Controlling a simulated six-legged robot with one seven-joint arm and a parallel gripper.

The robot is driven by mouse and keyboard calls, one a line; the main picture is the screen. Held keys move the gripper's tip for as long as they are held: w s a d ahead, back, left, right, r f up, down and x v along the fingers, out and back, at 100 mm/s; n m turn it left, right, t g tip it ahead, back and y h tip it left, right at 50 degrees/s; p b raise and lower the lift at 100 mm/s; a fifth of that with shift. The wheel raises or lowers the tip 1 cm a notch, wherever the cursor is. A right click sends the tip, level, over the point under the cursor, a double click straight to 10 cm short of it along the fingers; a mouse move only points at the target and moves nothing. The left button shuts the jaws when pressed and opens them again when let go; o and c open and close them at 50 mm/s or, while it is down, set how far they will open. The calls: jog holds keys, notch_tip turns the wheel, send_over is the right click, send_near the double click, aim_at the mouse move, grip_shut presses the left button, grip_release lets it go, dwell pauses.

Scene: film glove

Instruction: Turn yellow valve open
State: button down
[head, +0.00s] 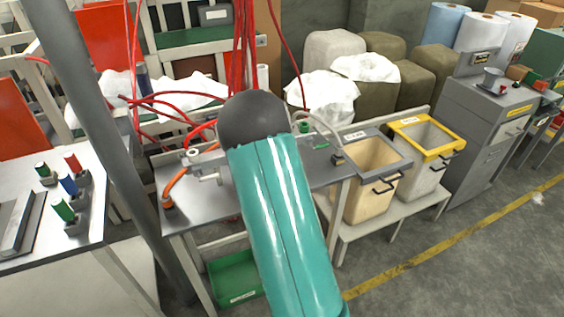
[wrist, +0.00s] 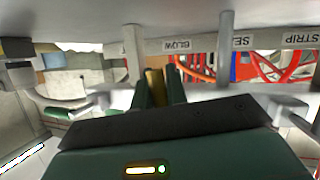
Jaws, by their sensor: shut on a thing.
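The yellow valve (wrist: 154,84) shows in the wrist view as a narrow yellow piece between the two dark green fingers of my gripper (wrist: 162,88). My gripper is shut on it. Most of the valve is hidden by the fingers, so its angle cannot be told. A white label reading BLOW (wrist: 177,45) is just to the right of the fingertips, on the bench edge. In the head view my teal arm with its dark round joint covers the middle of the metal bench (head: 333,175), hiding my gripper and the valve.
Metal posts stand left (wrist: 133,55) and right (wrist: 226,48) of my fingers. Red hoses (wrist: 275,68) lie behind at right; orange and red hoses (head: 175,185) also reach the bench in the head view. Two bins, one yellow-rimmed (head: 428,137), stand right of the bench.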

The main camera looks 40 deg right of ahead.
jog(key=shift+w+a+m+y, duration=0.1)
jog(key=shift+a+m+y, duration=0.2)
jog(key=shift+m+y, duration=0.15)
dwell(0.4)
jog(key=c, duration=1.4)
grip_release()
jog(key=v, duration=1.3)
jog(key=shift+s, duration=0.45)
jog(key=shift+a, duration=0.15)
